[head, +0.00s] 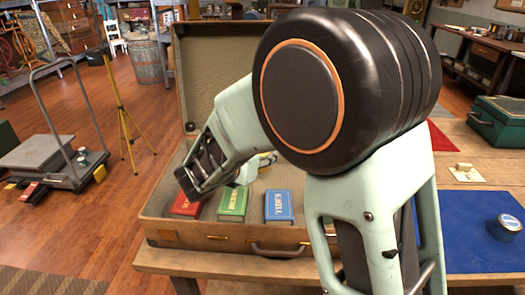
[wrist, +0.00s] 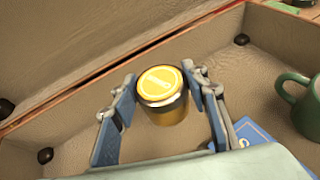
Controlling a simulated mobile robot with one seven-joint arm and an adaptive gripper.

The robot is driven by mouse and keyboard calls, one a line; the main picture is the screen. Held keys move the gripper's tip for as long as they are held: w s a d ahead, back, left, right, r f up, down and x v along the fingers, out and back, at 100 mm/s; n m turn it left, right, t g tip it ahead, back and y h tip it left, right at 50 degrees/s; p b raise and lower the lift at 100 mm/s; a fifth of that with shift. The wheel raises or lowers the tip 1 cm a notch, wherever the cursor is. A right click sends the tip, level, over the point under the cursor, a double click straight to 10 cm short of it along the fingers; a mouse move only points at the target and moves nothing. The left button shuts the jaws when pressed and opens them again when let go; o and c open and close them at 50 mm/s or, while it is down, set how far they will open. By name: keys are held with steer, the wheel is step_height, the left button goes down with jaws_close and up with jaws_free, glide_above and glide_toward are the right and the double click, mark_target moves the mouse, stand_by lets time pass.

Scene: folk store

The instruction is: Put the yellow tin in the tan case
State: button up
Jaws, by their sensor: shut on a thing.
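The tan case (head: 205,236) lies open on the table in the head view, its lid raised at the back. The yellow tin (wrist: 161,85) shows in the wrist view with its round yellow lid facing the camera. My gripper (wrist: 160,80) is shut on it, with one finger on each side. The tin is inside the case's walls, near the lid hinge side; whether it touches the floor of the case I cannot tell. In the head view my arm hides most of the gripper and the tin.
Red (head: 186,206), green (head: 233,204) and blue (head: 279,206) books lie along the case's front. A green mug (wrist: 300,98) stands right of the gripper. A green case (head: 497,122) is at right.

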steer(key=shift+w+a+f, duration=0.1)
steer(key=shift+w+f, duration=0.55)
steer(key=shift+f, duration=0.15)
steer(key=shift+w+a+f+b, duration=0.15)
steer(key=shift+f+b, duration=0.15)
steer(key=shift+f, duration=0.6)
steer(key=shift+w+d+f+b, duration=0.1)
steer(key=shift+f+b, duration=0.15)
steer(key=shift+f, duration=0.65)
steer(key=shift+f, duration=0.25)
steer(key=o, duration=1.2)
steer(key=shift+r, duration=0.15)
